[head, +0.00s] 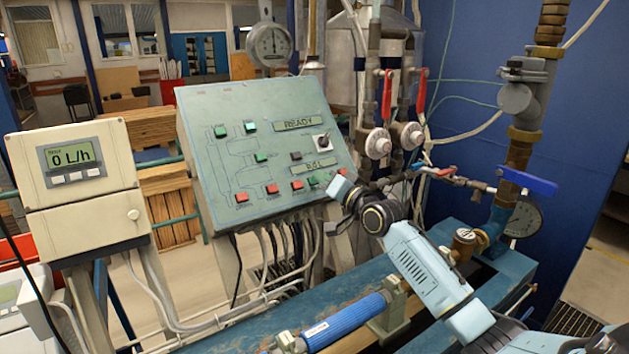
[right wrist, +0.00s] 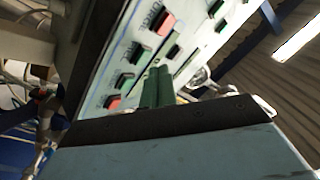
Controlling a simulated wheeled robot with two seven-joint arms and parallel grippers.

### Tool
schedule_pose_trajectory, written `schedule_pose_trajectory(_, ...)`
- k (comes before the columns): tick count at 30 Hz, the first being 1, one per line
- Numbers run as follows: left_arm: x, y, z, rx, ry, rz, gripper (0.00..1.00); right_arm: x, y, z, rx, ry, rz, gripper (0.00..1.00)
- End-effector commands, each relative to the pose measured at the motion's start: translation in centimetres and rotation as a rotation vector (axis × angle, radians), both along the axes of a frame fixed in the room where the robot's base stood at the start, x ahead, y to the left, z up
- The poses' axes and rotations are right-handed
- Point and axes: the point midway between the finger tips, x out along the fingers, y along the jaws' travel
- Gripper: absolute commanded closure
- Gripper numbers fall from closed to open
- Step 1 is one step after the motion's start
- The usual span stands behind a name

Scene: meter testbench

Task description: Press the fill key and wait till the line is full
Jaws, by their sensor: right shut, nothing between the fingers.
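The grey-green control panel (head: 215,110) stands tilted in the middle of the head view, with green, red and dark keys. Its upper display (head: 298,123) reads READY; the lower display (head: 320,164) shows small characters. My right gripper (head: 333,184) is at the panel's lower right edge, close to a green key (head: 313,180). In the right wrist view its dark green fingers (right wrist: 157,87) are together and empty in front of the panel face; contact is unclear. My left gripper is out of view.
A cream flow meter (head: 120,165) at left reads 0 L/h. Right of the panel are pipes, red-handled valves (head: 387,94) and a blue valve handle (head: 528,181). A blue cylinder (head: 345,322) lies along the bench below my right arm. A round gauge (head: 270,44) stands behind the panel.

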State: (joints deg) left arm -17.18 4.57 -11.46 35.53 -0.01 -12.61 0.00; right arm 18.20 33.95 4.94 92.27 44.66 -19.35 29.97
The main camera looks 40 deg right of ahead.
Motion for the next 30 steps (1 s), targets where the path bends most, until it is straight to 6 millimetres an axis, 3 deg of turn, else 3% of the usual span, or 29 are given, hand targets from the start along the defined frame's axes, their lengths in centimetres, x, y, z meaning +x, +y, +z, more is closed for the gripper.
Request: schedule_pose_trajectory(30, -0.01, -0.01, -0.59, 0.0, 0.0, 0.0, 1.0, 0.68, -0.05, -0.6, 0.0, 0.0, 0.0, 1.0)
